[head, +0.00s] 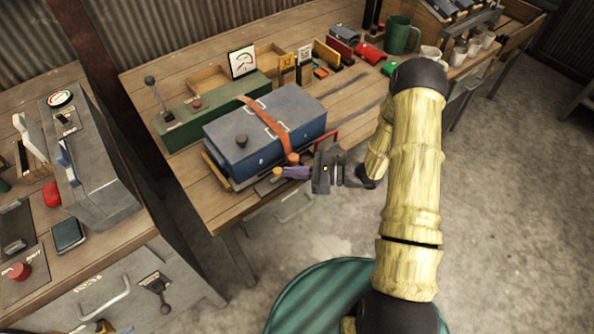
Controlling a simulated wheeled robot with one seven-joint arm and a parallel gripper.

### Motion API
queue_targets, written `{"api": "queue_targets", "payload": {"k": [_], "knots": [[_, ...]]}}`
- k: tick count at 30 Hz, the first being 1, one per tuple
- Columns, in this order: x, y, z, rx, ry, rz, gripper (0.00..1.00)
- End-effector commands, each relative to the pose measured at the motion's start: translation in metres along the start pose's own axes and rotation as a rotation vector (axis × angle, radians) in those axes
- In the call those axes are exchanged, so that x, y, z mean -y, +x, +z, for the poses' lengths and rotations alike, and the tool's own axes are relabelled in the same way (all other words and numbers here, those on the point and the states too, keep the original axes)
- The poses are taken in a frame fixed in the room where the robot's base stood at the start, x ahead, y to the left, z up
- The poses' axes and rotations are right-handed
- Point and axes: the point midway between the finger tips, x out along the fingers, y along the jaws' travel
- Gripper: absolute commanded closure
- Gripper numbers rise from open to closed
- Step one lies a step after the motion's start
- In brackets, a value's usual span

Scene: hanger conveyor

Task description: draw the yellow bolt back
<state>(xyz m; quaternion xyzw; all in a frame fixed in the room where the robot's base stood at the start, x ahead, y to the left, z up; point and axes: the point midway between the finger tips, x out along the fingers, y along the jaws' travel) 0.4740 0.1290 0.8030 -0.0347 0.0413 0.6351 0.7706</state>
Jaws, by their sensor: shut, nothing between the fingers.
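A small yellow piece (277,171), which looks like the yellow bolt's knob, shows at the front right corner of the blue box (235,157), low beside the table edge. My gripper (290,173) reaches in from the right, its tip by this piece. It is shut with nothing held. A purple part lies along its front end; I cannot tell whether the tip touches the yellow piece. The rest of the bolt is too small or hidden to make out.
An orange strap (268,118) crosses the box, with an orange knob (293,158) just above my gripper. A red handle (323,140) stands close behind. A green lever unit (190,125) lies behind the box. The floor (500,220) at right is clear.

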Motion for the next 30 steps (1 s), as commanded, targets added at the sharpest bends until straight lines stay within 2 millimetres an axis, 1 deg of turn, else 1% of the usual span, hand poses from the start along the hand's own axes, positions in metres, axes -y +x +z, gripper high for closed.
{"api": "queue_targets", "payload": {"k": [5,8,12,16,26,30], "knots": [[-0.003,0.002,0.000,0.001,0.001,0.000,1.00],[-0.011,0.010,0.001,0.002,0.004,0.000,1.00],[-0.026,0.025,0.003,0.002,0.006,0.001,1.00],[-0.035,0.034,0.004,0.000,0.003,0.001,1.00],[-0.037,0.037,0.004,0.001,0.001,0.004,1.00],[-0.037,0.033,0.005,0.001,0.001,0.004,1.00]]}}
